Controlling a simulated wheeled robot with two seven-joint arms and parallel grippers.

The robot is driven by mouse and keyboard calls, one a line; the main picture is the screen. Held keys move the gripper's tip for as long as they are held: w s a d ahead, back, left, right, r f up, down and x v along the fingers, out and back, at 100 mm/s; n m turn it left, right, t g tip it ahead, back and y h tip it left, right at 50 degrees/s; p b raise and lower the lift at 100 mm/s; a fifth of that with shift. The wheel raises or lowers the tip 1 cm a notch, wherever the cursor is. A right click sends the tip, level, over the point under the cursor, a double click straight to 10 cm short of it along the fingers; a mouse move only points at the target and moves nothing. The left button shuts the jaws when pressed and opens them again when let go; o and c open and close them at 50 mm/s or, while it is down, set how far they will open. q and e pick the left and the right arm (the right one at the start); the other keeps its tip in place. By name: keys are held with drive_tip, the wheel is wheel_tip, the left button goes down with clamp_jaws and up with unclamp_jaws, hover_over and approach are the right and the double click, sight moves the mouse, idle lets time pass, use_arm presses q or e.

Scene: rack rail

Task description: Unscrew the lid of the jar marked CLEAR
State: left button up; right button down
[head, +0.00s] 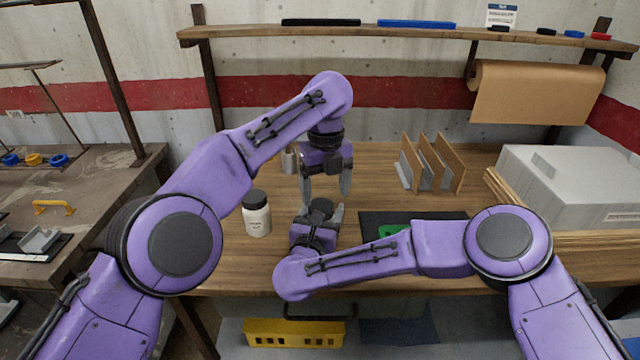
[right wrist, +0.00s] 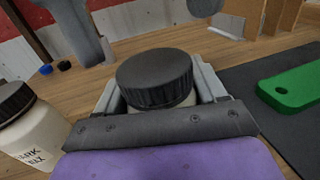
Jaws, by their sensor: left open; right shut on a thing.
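A jar with a ribbed black lid (right wrist: 155,78) is held by my right gripper (right wrist: 165,88), whose fingers are on both sides of it just below the lid. The lid is on; only a little pale jar body shows, and its label is hidden. In the head view the lid (head: 320,208) shows below my left gripper (head: 326,190), which is open, empty and pointing down with its fingers spread above the lid.
A dark mat (head: 440,218) with a green piece (head: 390,230) lies right of the held jar. A wooden divider rack (head: 432,165) stands behind it. A large grey box (head: 570,185) is at the right. A grey cylinder (head: 289,160) stands behind my left arm.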

sight(321, 205)
use_arm(q)
wheel_tip(321, 205, up, 4)
drive_tip(key=m, duration=0.3)
drive_tip(key=shift+w+a+r+m, duration=0.1)
drive_tip(key=shift+w+r+m, duration=0.1)
drive_tip(key=shift+m, duration=0.1)
use_arm(e)
drive_tip(key=shift+f, duration=0.1)
use_arm(q)
drive_tip(key=shift+s+a+r+m, duration=0.1)
drive_tip(key=shift+s+a+m, duration=0.05)
drive_tip(key=shift+a+m, duration=0.15)
drive_tip(key=shift+f, duration=4)
drive_tip(key=c, duration=1.1)
drive_tip(key=shift+o, duration=0.2)
drive_tip(key=n, duration=0.6)
drive_tip(key=shift+n, duration=0.3)
use_arm(e)
drive_tip(key=shift+a, duration=0.1)
use_arm(q)
drive_tip(key=o, duration=1.2)
drive_tip(key=shift+c, duration=0.2)
drive_tip(key=shift+a, duration=0.1)
use_arm(e)
drive_tip(key=shift+w+d, duration=0.1)
drive_tip(key=shift+d, duration=0.15)
